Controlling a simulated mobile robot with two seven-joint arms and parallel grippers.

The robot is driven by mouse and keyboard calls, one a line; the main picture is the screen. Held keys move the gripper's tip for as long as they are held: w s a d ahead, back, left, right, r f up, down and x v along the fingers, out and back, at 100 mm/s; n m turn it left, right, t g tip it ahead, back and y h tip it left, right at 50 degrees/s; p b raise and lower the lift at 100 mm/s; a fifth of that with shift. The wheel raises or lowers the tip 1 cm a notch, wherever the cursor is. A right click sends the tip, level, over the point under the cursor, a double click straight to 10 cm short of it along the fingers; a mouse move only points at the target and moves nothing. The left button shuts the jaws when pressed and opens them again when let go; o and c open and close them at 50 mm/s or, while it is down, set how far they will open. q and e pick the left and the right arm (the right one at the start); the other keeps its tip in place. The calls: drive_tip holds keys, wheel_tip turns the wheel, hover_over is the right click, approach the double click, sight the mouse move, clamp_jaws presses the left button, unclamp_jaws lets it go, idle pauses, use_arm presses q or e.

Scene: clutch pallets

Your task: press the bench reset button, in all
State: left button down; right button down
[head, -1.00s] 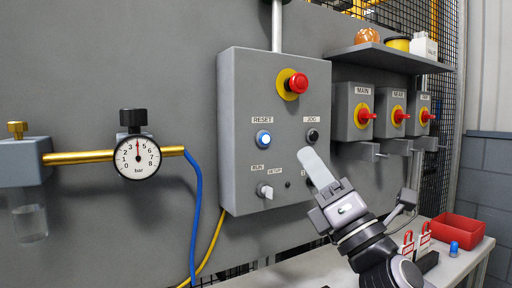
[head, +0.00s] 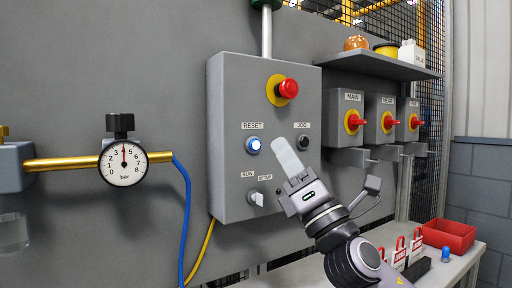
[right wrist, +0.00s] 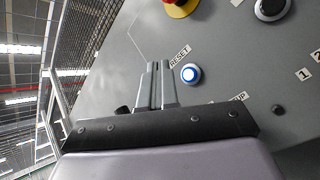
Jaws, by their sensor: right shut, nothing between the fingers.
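The reset button (head: 253,145) is a round blue-white lit button under the RESET label on the grey control box (head: 230,95). It also shows in the right wrist view (right wrist: 191,73), just right of the fingertips. My right gripper (head: 277,143) is shut and empty. Its pale fingers point up and left, with the tips a little right of the button in the head view. In the right wrist view the shut fingers (right wrist: 159,66) lie beside the RESET label. I see no contact with the button. My left gripper is not in view.
A red emergency stop (head: 287,89) sits above the button, the black JOG button (head: 302,142) to its right and a selector switch (head: 257,198) below. A pressure gauge (head: 124,163) is at left. Red-handled isolators (head: 354,122) and a red bin (head: 449,235) are at right.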

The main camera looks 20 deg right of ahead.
sight(254, 145)
drive_tip(key=shift+w+a+b, duration=0.2)
drive_tip(key=shift+w, duration=0.85)
drive_tip(key=shift+w+a+b, duration=0.15)
drive_tip(key=shift+w, duration=0.85)
idle(0.5)
drive_tip(key=shift+w, duration=0.45)
drive_tip(key=shift+w, duration=0.45)
idle(0.5)
drive_tip(key=shift+s, duration=0.9)
